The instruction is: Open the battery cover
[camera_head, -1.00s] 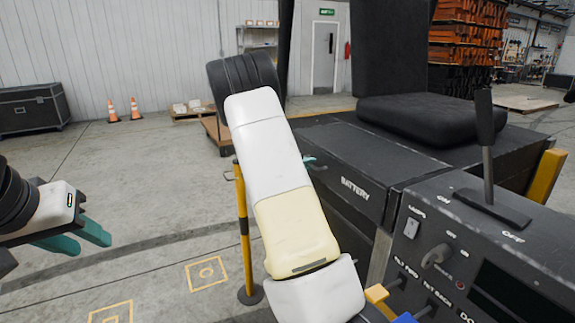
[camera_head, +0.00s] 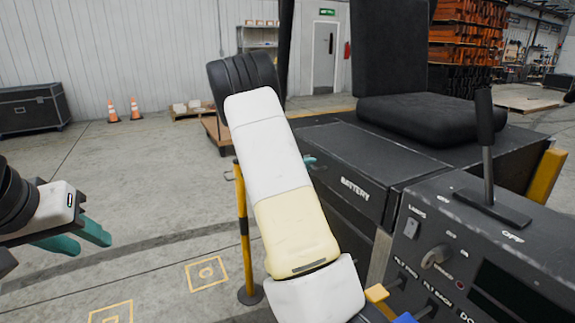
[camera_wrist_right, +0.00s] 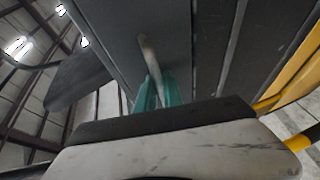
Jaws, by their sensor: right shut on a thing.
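The battery cover (camera_head: 375,150) is the dark lid of a black housing marked BATTERY, right of my right arm in the head view. It looks closed in that view. In the right wrist view a pale bar handle (camera_wrist_right: 148,55) runs along a dark panel. My right gripper (camera_wrist_right: 157,92) has its teal fingers shut on this handle. In the head view only a bit of teal (camera_head: 310,161) shows past my arm; the rest is hidden. My left gripper (camera_head: 85,238) is at the far left, away from the cover, with its two teal fingers apart and nothing between them.
A control panel (camera_head: 490,245) with a lever (camera_head: 487,140) and switches stands right of the housing. A black seat (camera_head: 430,115) is behind the cover. A yellow and black post (camera_head: 243,230) stands left of my right arm.

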